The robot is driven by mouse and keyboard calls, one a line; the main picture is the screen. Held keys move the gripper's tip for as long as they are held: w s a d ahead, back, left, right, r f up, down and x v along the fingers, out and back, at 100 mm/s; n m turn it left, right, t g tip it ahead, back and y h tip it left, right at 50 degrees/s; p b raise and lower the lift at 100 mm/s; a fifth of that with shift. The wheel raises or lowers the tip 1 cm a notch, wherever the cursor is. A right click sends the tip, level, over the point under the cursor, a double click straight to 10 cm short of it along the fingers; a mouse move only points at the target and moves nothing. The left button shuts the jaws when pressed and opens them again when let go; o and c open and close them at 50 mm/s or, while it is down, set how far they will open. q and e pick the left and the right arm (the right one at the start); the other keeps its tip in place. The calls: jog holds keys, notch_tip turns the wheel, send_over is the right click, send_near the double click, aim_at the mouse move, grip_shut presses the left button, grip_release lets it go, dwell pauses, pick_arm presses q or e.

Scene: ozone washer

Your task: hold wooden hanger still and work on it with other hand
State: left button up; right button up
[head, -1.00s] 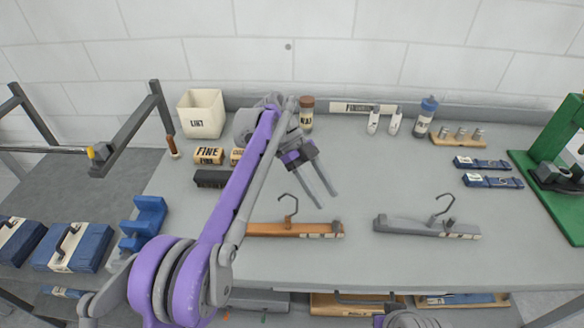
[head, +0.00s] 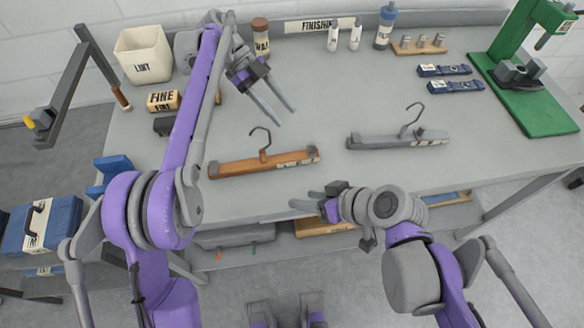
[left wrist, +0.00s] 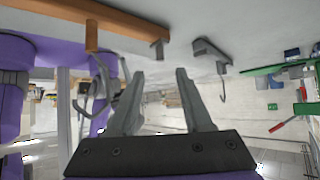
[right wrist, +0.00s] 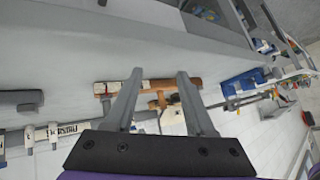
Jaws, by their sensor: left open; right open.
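The wooden hanger (head: 240,167), an orange-brown bar with a dark metal hook and a pale label, lies on the grey bench toward its front edge. It also shows in the left wrist view (left wrist: 105,12) and the right wrist view (right wrist: 165,86). My left gripper (head: 278,110) is open and empty, above and behind the hanger, apart from it. My right gripper (head: 302,199) is open and empty at the bench's front edge, in front of the hanger's right end. In the right wrist view the hanger appears beyond and between the open fingers.
A grey hanger (head: 385,141) lies to the right of the wooden one. A white lint bin (head: 143,58), a FINE block (head: 163,101) and bottles stand along the back. A green press (head: 525,95) stands at the right.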

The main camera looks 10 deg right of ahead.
aim_at(265, 157)
jog(key=w+a+n+t, duration=0.1)
jog(key=w+r+t+y, duration=0.1)
jog(key=w+a+r+n+t, duration=0.1)
jog(key=w, duration=0.1)
jog(key=shift+w+a+r+n+y, duration=0.1)
jog(key=shift+a+r+n+y, duration=0.2)
jog(key=shift+y, duration=0.1)
jog(key=shift+w+a+r+n+t, duration=0.1)
jog(key=shift+w+r+n+t, duration=0.2)
jog(key=shift+w+t, duration=0.4)
jog(key=shift+x, duration=5.2)
grip_shut()
